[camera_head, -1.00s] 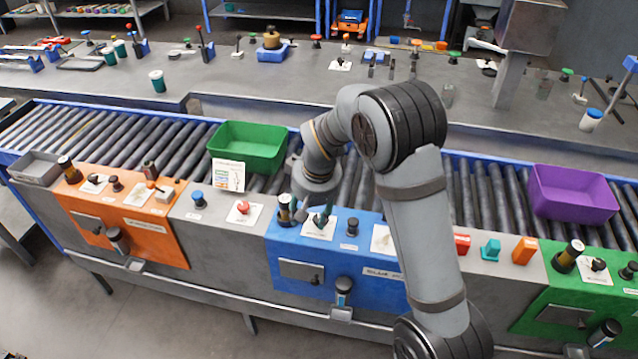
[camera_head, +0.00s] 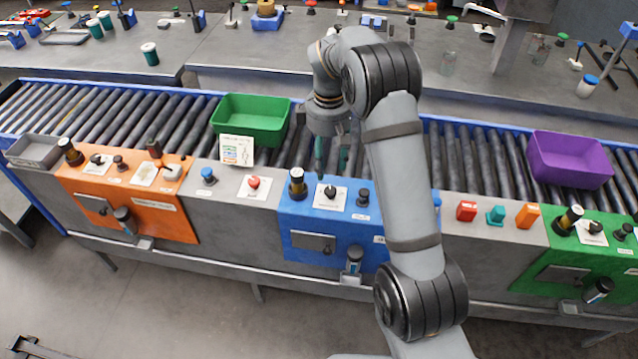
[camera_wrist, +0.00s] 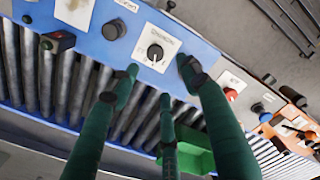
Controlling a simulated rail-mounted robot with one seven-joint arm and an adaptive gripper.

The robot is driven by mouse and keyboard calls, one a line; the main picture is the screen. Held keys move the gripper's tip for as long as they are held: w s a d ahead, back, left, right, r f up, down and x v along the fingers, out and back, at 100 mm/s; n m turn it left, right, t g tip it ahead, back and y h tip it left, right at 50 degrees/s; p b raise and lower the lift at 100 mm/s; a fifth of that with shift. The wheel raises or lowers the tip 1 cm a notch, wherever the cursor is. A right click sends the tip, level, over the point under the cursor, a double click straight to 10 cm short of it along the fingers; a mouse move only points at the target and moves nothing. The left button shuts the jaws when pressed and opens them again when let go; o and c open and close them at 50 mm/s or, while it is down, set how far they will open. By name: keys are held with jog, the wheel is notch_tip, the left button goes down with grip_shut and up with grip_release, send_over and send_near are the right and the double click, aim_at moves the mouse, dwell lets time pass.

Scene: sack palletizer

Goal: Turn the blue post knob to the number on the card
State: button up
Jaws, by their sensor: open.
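The blue post (camera_head: 300,225) stands at the middle of the console row. Its black knob (camera_head: 331,191) sits on a white dial plate (camera_head: 328,201). The knob (camera_wrist: 155,53) and dial also show in the wrist view, but the dial marks are too small to read. My gripper (camera_head: 332,170) is just behind and above the knob, apart from it. In the wrist view its green fingers (camera_wrist: 158,78) are spread, with nothing between them. The card (camera_head: 237,151) stands against the green bin, with orange, blue and green rows; its numbers are not readable.
A dark cylinder (camera_head: 297,183) and a small black knob (camera_head: 363,197) flank the dial on the blue post. A red button (camera_head: 253,183) is to the left. The green bin (camera_head: 250,118) and purple bin (camera_head: 570,160) sit on the roller conveyor behind.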

aim_at(330, 190)
jog(key=f, duration=0.6)
jog(key=d+f, duration=0.1)
jog(key=f, duration=0.2)
jog(key=shift+d+p, duration=0.1)
jog(key=shift+p, duration=0.2)
jog(key=shift+f, duration=0.15)
jog(key=c, duration=0.4)
jog(key=c, duration=0.7)
jog(key=shift+c, duration=0.3)
